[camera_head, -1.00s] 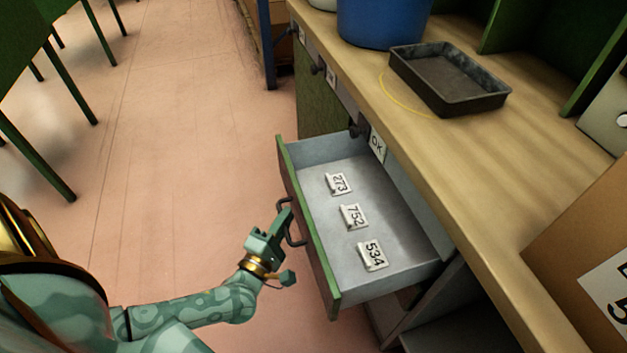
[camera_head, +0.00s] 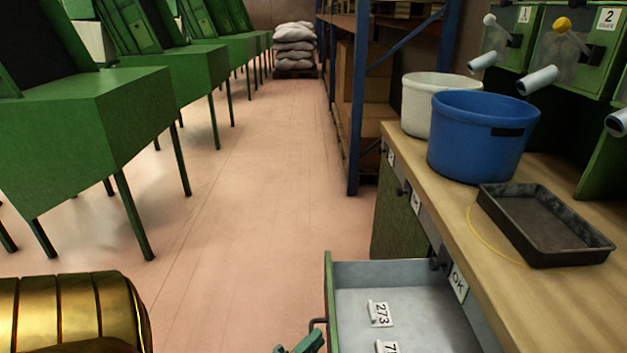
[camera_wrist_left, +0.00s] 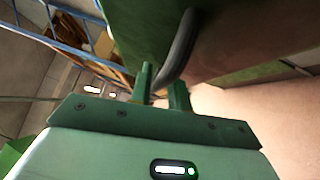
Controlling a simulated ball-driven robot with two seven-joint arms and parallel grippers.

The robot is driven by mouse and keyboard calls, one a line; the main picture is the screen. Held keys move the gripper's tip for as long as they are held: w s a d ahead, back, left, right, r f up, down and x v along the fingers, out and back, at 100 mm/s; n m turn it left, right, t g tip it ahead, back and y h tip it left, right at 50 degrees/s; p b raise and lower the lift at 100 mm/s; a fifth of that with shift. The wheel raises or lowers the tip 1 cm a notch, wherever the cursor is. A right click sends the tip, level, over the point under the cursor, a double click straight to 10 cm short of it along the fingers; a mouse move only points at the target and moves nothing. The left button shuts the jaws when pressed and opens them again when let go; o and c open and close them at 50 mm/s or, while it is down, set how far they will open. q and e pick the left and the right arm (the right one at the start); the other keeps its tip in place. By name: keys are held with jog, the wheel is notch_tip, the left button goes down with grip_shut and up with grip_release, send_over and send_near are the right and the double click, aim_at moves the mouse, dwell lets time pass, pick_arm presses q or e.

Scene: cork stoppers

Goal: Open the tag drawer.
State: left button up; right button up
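The tag drawer (camera_head: 328,300) stands pulled out from the bench in the head view, its lower part cut off by the picture edge. White tags lie inside, among them one marked 273 (camera_head: 380,314). The dark drawer handle (camera_head: 316,324) sticks out from the green front. My left gripper (camera_head: 300,344) is beside the handle, only partly in the head view. In the left wrist view, the curved handle (camera_wrist_left: 181,42) reaches down between the fingertips (camera_wrist_left: 163,90), which stand apart with a gap showing. My right gripper is not in view.
On the bench top (camera_head: 455,205) stand a blue bucket (camera_head: 475,140), a pale bucket (camera_head: 415,105) and a dark tray (camera_head: 520,235). Green machines (camera_head: 110,120) line the left. The floor (camera_head: 240,200) between is clear.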

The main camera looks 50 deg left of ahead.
pick_arm(q)
jog(key=shift+o, duration=0.8)
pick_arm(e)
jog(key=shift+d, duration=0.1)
